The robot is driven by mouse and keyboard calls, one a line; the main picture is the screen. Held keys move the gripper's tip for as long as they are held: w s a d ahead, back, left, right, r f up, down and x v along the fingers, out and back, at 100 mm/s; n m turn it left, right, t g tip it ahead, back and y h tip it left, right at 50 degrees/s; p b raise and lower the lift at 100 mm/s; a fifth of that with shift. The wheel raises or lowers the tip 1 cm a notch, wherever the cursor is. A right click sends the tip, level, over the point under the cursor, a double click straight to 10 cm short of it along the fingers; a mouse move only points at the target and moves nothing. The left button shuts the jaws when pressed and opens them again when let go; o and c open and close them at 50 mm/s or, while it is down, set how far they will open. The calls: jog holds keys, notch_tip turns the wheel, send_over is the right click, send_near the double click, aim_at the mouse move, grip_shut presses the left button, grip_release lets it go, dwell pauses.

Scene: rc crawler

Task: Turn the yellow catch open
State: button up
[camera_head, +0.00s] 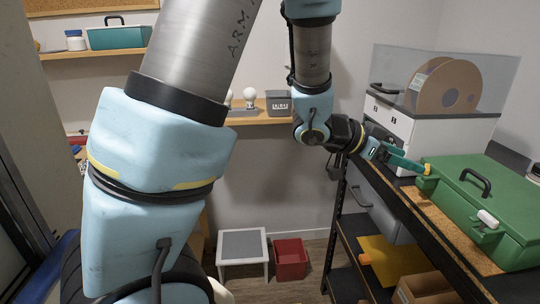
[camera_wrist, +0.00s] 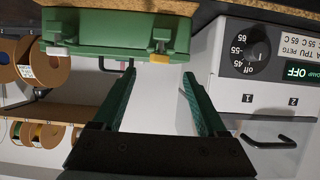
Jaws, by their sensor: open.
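The green case (camera_head: 465,190) lies on the bench at the right, its lid down and its black handle on top. Its yellow catch (camera_head: 427,169) is on the near left end of the front edge. In the wrist view the yellow catch (camera_wrist: 159,58) hangs under the green case (camera_wrist: 110,28), between the lines of my fingertips. A white catch (camera_head: 488,218) is at the other end; it shows at left in the wrist view (camera_wrist: 57,51). My gripper (camera_head: 408,163) is open at the yellow catch; its two green fingers (camera_wrist: 158,75) hold nothing. Contact cannot be told.
A white dryer box (camera_head: 400,130) with a clear cover and a brown spool (camera_head: 447,87) stands behind the case. Below the bench are shelves; a white stool (camera_head: 243,252) and red bin (camera_head: 290,259) are on the floor.

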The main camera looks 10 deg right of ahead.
jog(key=w+a+f+n+t+y, duration=0.1)
jog(key=w+a+n+t+y, duration=0.1)
jog(key=a, duration=0.7)
jog(key=w+a+f+n+t+y, duration=0.2)
jog(key=w+a+n+t+y, duration=0.1)
jog(key=w+a, duration=0.4)
jog(key=w+a+f+n+t+y+b, duration=0.1)
jog(key=w+a+n+y, duration=0.3)
jog(key=a, duration=0.7)
jog(key=shift+w+f+n+t, duration=0.2)
jog(key=shift+w+n+t, duration=0.3)
jog(key=shift+w+t, duration=0.3)
